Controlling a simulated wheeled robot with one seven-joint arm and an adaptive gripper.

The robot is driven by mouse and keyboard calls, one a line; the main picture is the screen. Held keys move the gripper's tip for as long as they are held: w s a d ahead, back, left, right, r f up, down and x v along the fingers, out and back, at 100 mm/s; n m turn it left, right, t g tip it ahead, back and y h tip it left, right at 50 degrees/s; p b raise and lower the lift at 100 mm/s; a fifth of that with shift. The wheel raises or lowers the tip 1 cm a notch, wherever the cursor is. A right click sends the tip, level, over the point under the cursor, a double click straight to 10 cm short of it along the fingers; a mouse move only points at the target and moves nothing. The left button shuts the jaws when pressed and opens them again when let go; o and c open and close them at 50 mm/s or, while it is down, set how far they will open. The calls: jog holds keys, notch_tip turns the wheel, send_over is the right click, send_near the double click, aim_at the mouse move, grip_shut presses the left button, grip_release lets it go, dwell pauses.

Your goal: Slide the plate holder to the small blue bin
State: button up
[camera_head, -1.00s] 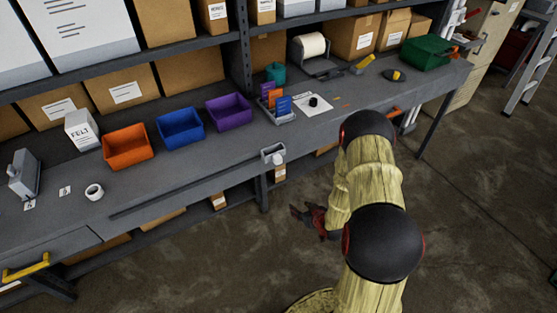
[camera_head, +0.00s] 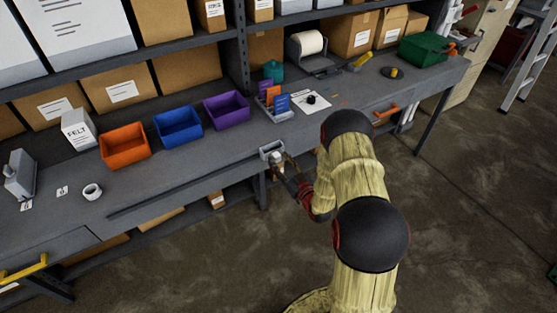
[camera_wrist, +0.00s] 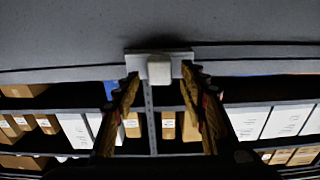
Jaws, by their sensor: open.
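The plate holder (camera_head: 272,150) is a small grey block with a pale knob at the bench's front edge, at the right end of a dark slot. In the wrist view its pale square knob (camera_wrist: 159,69) stands in front of a grey plate (camera_wrist: 133,59). My gripper (camera_head: 283,166) is just in front of it. In the wrist view my gripper (camera_wrist: 160,78) is open, with one finger on each side of the knob; I cannot tell if they touch it. The small blue bin (camera_head: 178,128) stands on the bench, left of the holder, between the orange and purple bins.
The orange bin (camera_head: 125,146) and purple bin (camera_head: 227,110) flank the blue one. A rack with coloured cards (camera_head: 274,103) stands behind the holder. A white tape roll (camera_head: 92,191) lies at left. The front strip of the grey bench (camera_head: 190,178) is clear beside the slot.

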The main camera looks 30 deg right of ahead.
jog(key=shift+w, duration=0.75)
jog(key=c, duration=0.3)
jog(key=c, duration=0.7)
grip_shut()
